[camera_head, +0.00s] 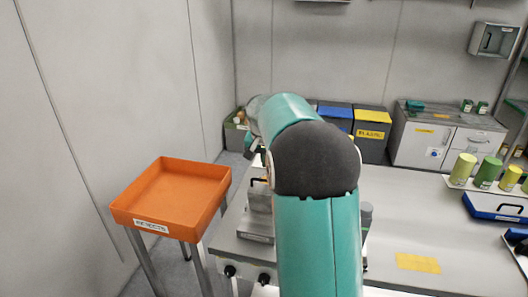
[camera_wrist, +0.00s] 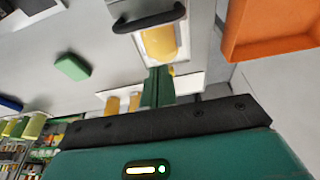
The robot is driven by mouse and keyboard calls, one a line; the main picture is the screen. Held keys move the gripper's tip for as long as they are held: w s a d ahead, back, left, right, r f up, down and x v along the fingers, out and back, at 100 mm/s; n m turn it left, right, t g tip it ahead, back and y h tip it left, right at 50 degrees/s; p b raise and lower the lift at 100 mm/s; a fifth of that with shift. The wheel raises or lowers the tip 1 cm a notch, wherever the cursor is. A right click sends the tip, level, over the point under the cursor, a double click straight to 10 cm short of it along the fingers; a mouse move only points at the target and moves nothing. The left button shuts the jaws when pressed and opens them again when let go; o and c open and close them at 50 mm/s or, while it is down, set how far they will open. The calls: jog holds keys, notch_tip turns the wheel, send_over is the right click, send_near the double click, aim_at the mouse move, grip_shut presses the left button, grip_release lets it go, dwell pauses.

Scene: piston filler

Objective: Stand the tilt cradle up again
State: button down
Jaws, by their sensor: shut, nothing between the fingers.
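In the wrist view my gripper (camera_wrist: 158,74) shows as narrow green fingers beyond a dark bar, pressed together and empty. Just past the fingertips is a pale metal part with a black curved handle (camera_wrist: 150,20), and a yellow cylinder (camera_wrist: 160,43) shows below the handle. This part looks like the tilt cradle, but I cannot be sure, nor tell its tilt. I cannot tell whether my fingers touch it. In the head view a grey metal machine (camera_head: 256,222) stands left of my arm, which hides much of it and my gripper.
An orange rejects tray (camera_head: 172,196) stands left of the machine; its edge also shows in the wrist view (camera_wrist: 268,30). Green and yellow cylinders (camera_head: 488,172) stand at the right. Bins (camera_head: 371,133) and a grey cabinet (camera_head: 425,143) are behind. The bench right of my arm is mostly clear.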

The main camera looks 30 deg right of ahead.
aim_at(263, 187)
jog(key=shift+s+x, duration=0.2)
jog(key=shift+x, duration=0.9)
jog(key=shift+s+a+r, duration=0.1)
jog(key=shift+s+a, duration=0.3)
jog(key=shift+a, duration=0.2)
jog(key=shift+s+a+r, duration=0.1)
jog(key=shift+s+a, duration=0.3)
jog(key=shift+a, duration=0.2)
jog(key=shift+s+a+f, duration=0.2)
jog(key=shift+a, duration=0.05)
jog(key=shift+s+a, duration=0.1)
jog(key=shift+s, duration=0.05)
jog(key=shift+a, duration=0.15)
